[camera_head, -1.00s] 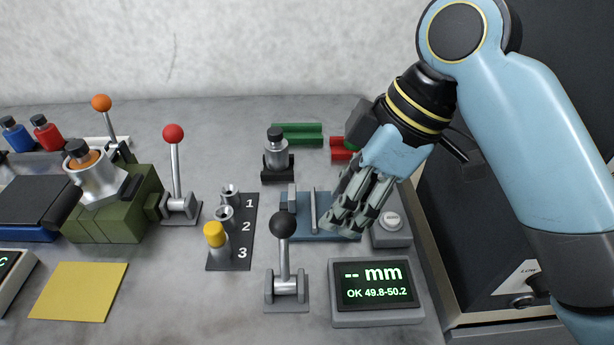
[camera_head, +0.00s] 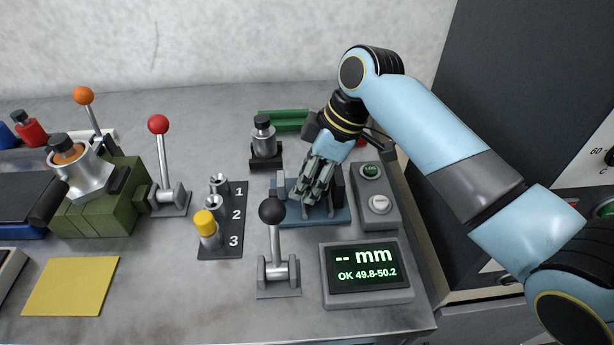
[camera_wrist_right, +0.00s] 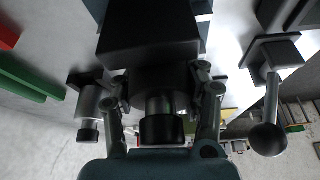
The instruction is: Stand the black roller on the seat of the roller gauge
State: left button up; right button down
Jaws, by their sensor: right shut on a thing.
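My right gripper (camera_head: 312,196) is low over the blue base of the roller gauge (camera_head: 342,217), its fingers pointing down. In the head view the fingers hide the roller. Whether its lower end touches the seat cannot be told. The gauge display (camera_head: 366,267) reads "-- mm" with "OK 49.8-50.2". My left gripper is not in view.
A black-knobbed lever (camera_head: 273,211) stands in front of the gauge. A button box (camera_head: 375,195) is close on its right. A black-capped silver drum (camera_head: 264,137) stands behind left. A numbered rack (camera_head: 235,244) holds a yellow-capped roller (camera_head: 205,226) at 3.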

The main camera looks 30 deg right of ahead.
jog(key=shift+f, duration=0.15)
jog(key=c, duration=0.7)
grip_release()
jog(key=shift+r, duration=0.3)
jog(key=p+v, duration=1)
jog(key=p, duration=0.2)
jog(key=shift+p+v, duration=0.75)
jog(key=shift+v, duration=0.1)
